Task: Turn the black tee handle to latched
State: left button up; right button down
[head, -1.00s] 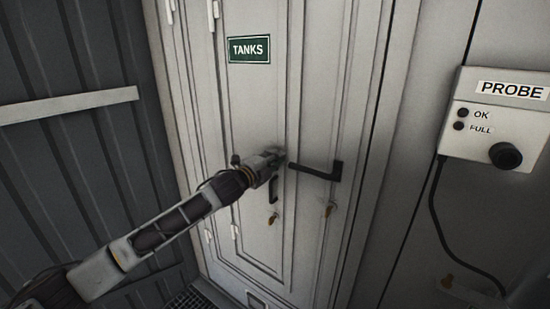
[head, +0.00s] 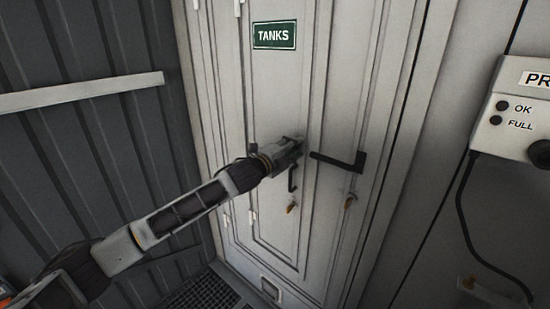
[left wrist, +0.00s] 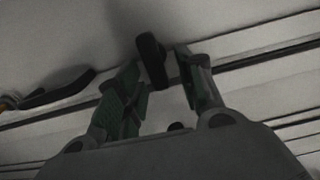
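My left gripper (head: 300,143) is up against the pale cabinet door (head: 262,108), below the green TANKS sign. In the left wrist view the gripper (left wrist: 165,85) is open, with its two green-padded fingers spread. A black handle piece (left wrist: 151,58) stands out from the door between and just beyond the fingertips, close to both; contact is not clear. I take it for the tee handle; in the head view the gripper hides it. Whether it is turned to latched cannot be told. My right gripper is in neither view.
A black lever (head: 338,161) sticks out just right of my left gripper, with a brass key (head: 350,200) below. A smaller black handle (head: 292,180) hangs below the gripper above another brass key (head: 292,207). A probe box (head: 518,112) with a cable is at the right.

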pick_arm(q)
jog(key=v, duration=1)
jog(key=shift+s+a, duration=0.2)
jog(key=shift+s, duration=0.05)
jog(key=shift+r+n, duration=0.1)
jog(key=shift+n, duration=0.2)
